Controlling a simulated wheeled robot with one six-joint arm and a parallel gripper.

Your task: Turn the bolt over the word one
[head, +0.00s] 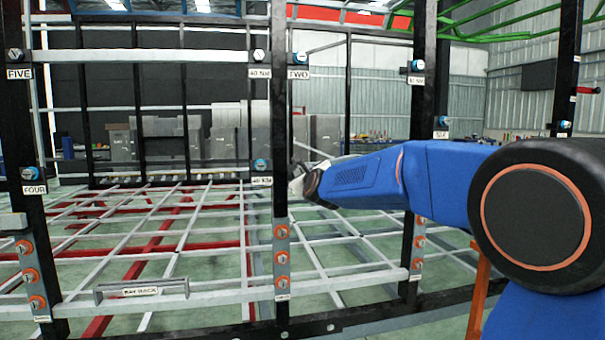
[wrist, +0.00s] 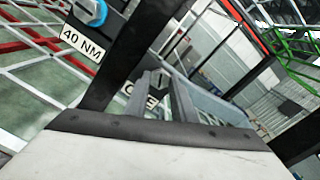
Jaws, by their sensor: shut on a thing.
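In the head view, my gripper (head: 297,180) reaches in from the right against the middle black post (head: 279,130). There it hides the bolt and the word at that height on the post's right side. In the wrist view, the label ONE (wrist: 142,98) is partly covered by my gripper (wrist: 161,82). A grey bolt head (wrist: 157,79) shows just above the label, at the fingers. My gripper is shut on this bolt; how far it is turned cannot be told.
On the post's left side, a blue bolt (head: 260,165) sits over a 40 NM label (head: 262,181). Higher up is a blue bolt over TWO (head: 298,73). Orange-ringed bolts (head: 281,257) line the lower post. The FOUR (head: 34,190) and FIVE (head: 19,73) labels are far left.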

